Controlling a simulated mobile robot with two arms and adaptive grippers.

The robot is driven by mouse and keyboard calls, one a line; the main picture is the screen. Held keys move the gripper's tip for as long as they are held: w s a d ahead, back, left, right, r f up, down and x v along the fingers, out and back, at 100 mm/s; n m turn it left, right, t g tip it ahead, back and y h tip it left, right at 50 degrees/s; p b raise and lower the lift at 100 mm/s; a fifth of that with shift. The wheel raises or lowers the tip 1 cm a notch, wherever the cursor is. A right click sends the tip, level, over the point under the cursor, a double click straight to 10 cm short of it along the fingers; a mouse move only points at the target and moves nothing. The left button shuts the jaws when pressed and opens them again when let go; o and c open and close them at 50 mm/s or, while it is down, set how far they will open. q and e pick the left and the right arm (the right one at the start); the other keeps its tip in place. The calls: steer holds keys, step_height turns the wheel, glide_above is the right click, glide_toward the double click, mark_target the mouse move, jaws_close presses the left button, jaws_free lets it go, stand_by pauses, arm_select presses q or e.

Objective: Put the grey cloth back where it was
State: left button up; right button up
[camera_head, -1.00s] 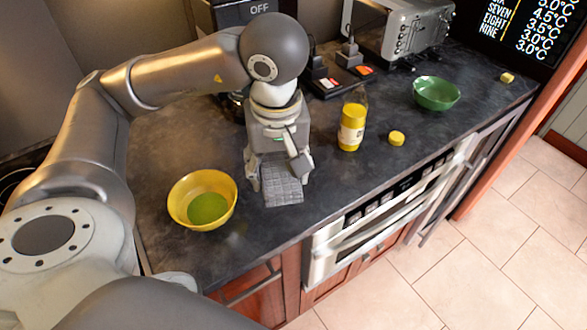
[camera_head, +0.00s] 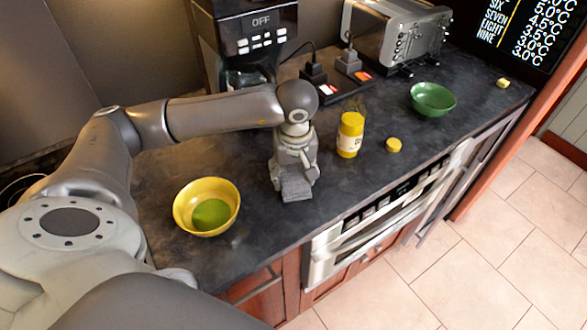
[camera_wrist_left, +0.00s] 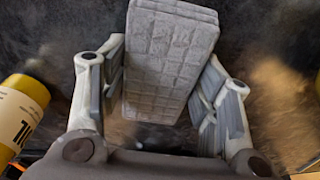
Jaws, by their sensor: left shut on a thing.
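The grey cloth (camera_head: 297,190) is a folded, block-like piece with a quilted grid pattern. My left gripper (camera_head: 294,176) is shut on it, pointing down at the middle of the dark counter. In the left wrist view the cloth (camera_wrist_left: 170,60) sits between the two fingers (camera_wrist_left: 160,95). The cloth is close to the counter top; I cannot tell whether it touches it. My right gripper is in neither view.
A yellow bowl (camera_head: 230,208) with a green inside bottom stands left of the gripper. A yellow-capped bottle (camera_head: 350,136), a yellow lid (camera_head: 394,145) and a green bowl (camera_head: 433,100) are to the right. A coffee machine (camera_head: 235,35) and toaster (camera_head: 390,32) stand behind. The counter's front edge is near.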

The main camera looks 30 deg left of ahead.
mark_target(295, 178)
arm_select(q)
steer(key=shift+f, duration=0.2)
steer(key=o, duration=1.4)
steer(key=shift+o, duration=0.2)
steer(key=shift+r, duration=0.55)
step_height(295, 178, up, 11)
steer(key=s+d+b, duration=0.1)
steer(key=b, duration=0.1)
